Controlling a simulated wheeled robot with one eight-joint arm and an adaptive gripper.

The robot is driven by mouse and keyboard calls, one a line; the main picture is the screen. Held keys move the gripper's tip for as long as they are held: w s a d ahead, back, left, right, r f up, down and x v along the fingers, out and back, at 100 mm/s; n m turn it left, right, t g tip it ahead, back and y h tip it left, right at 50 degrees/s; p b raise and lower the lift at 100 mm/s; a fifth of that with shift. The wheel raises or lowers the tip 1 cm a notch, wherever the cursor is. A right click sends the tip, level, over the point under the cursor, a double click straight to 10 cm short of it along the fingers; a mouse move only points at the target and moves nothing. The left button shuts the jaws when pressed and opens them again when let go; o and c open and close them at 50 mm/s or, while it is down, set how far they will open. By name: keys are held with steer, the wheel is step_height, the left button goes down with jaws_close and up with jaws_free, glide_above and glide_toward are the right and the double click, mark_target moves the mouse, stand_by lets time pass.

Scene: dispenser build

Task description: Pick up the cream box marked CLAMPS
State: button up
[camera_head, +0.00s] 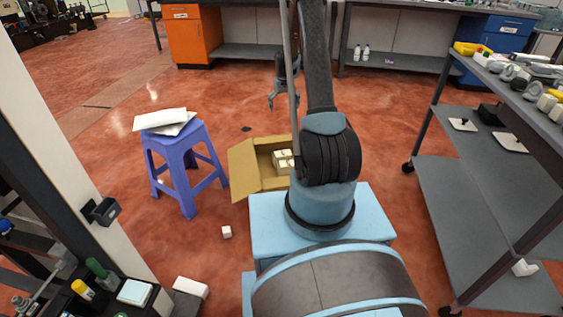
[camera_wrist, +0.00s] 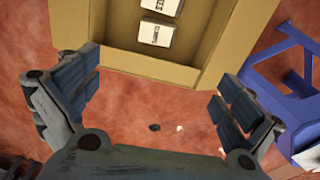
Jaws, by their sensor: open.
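An open cardboard carton (camera_head: 243,170) stands on the floor behind my arm, with small cream boxes (camera_head: 283,157) inside. In the wrist view the carton (camera_wrist: 215,50) fills the top, and two cream boxes with dark print show: a nearer one (camera_wrist: 155,33) and a farther one (camera_wrist: 163,5) cut by the frame edge. The print is too small to tell which reads CLAMPS. My gripper (camera_head: 272,102) hangs above the floor beyond the carton. In the wrist view my gripper (camera_wrist: 157,85) is open and empty, its fingers apart, with the cream boxes ahead.
A purple stool (camera_head: 185,150) with white sheets on it stands left of the carton. A small white cube (camera_head: 227,231) lies on the floor. A grey shelf cart (camera_head: 470,190) is at the right, a bench with an orange cabinet (camera_head: 190,38) behind. Red floor between is mostly clear.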

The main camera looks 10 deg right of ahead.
glide_above(282, 153)
step_height(282, 153, down, 18)
steer(key=f, duration=1.1)
steer(key=shift+w+d+f, duration=0.1)
steer(key=shift+w+f, duration=0.15)
steer(key=shift+f, duration=0.05)
steer(key=shift+s+f, duration=0.2)
steer(key=shift+f, duration=2.8)
steer(key=c, duration=1)
